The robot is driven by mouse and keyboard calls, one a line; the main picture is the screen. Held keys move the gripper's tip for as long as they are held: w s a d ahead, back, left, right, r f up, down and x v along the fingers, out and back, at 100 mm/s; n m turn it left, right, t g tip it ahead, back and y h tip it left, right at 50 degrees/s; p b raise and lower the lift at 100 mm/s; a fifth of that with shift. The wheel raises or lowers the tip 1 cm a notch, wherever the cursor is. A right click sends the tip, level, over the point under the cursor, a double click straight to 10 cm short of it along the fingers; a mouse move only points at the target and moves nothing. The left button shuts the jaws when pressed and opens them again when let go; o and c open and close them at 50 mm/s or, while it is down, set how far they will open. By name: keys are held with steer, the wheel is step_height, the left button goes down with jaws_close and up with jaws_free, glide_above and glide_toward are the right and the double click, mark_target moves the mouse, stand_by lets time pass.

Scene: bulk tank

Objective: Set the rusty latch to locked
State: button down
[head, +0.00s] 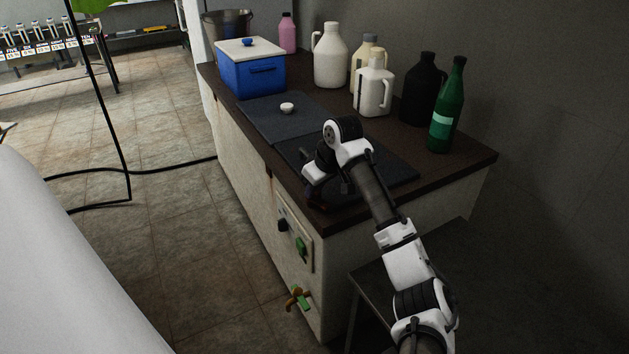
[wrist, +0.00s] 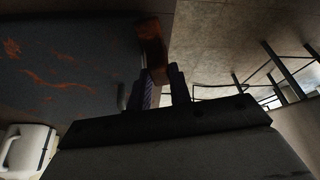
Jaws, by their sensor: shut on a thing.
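The rusty latch (wrist: 152,45) shows in the wrist view as an orange-brown bar at the edge of a dark, rust-streaked lid (wrist: 60,60). My gripper (wrist: 161,82) is shut on its near end, with one dark finger on each side. In the head view my gripper (head: 316,199) is low over the front edge of the counter, beside the nearer dark lid (head: 395,170). The latch is mostly hidden there by my wrist, and its exact setting cannot be told.
A blue box (head: 250,75), a white jug (head: 330,55) and a green bottle (head: 447,105) stand on the counter. A small white knob (head: 287,108) is on the farther lid.

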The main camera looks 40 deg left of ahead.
steer(key=n+p, duration=0.1)
steer(key=n+g, duration=0.1)
steer(key=n+p, duration=0.1)
steer(key=shift+w+r+n+p, duration=0.15)
steer(key=shift+w+n+p, duration=0.1)
steer(key=shift+n+p, duration=0.15)
steer(key=n+g, duration=0.1)
steer(key=n+p, duration=0.1)
steer(key=n, duration=0.1)
steer(key=shift+w+a+g+h, duration=0.2)
steer(key=shift+g+h, duration=0.1)
steer(key=shift+g, duration=0.1)
steer(key=n+g+h, duration=0.1)
steer(key=n, duration=0.3)
steer(key=shift+w+a, duration=0.1)
steer(key=shift+w, duration=0.05)
steer(key=shift+w+a+n+g+h, duration=0.15)
steer(key=shift+n+g+h, duration=0.3)
steer(key=shift+n, duration=1.15)
steer(key=shift+f, duration=0.2)
steer(key=c, duration=1.3)
jaws_free()
steer(key=shift+r, duration=0.15)
